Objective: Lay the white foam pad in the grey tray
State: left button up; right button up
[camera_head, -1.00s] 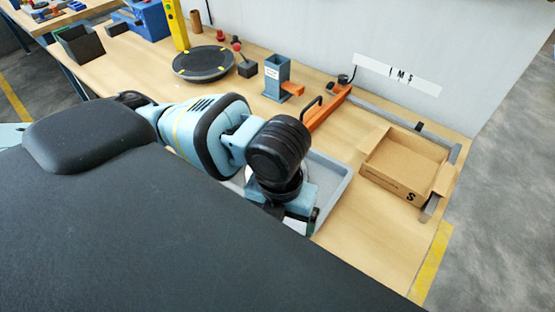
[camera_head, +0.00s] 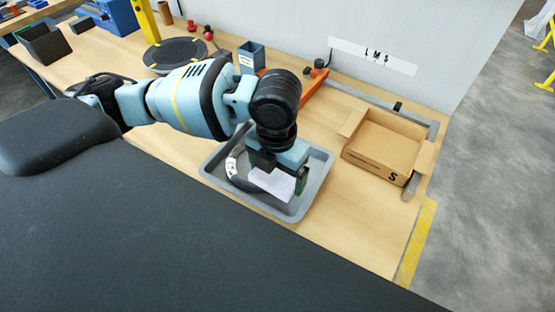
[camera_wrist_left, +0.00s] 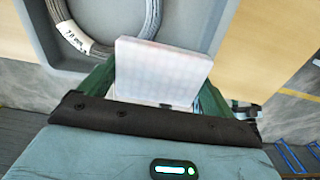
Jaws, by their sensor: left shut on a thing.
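The white foam pad (camera_head: 272,183) is in my left gripper (camera_head: 277,180), which is shut on it. The pad also shows between the green fingers in the left wrist view (camera_wrist_left: 160,72). The grey tray (camera_head: 312,192) lies on the bench, and in the head view the pad and gripper are over its area. A grey coil with a white printed label (camera_head: 232,166) is in the tray, left of the pad; it also shows in the left wrist view (camera_wrist_left: 85,38). Whether the pad touches the tray or coil, I cannot tell. My right gripper is not in view.
An open cardboard box (camera_head: 385,145) marked S stands to the right of the tray. Behind are a black turntable (camera_head: 174,55), a blue-grey holder (camera_head: 251,57) and an orange tool (camera_head: 315,90). Bare bench lies between tray and box.

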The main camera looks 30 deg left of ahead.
pick_arm(q)
jog(key=shift+w+a+f, duration=0.1)
jog(key=shift+w+a, duration=0.3)
jog(key=shift+w, duration=0.4)
jog(key=shift+w+a+f, duration=0.1)
jog(key=shift+w+a, duration=0.25)
jog(key=shift+w, duration=0.45)
jog(key=shift+w+a+f, duration=0.1)
jog(key=shift+w+a, duration=0.3)
jog(key=shift+w, duration=0.4)
jog(key=shift+w+a+f, duration=0.1)
jog(key=shift+w+f, duration=0.05)
jog(key=shift+f, duration=1.55)
jog(key=shift+f, duration=0.4)
jog(key=shift+f, duration=0.1)
jog(key=o, duration=0.8)
jog(key=shift+c, duration=0.2)
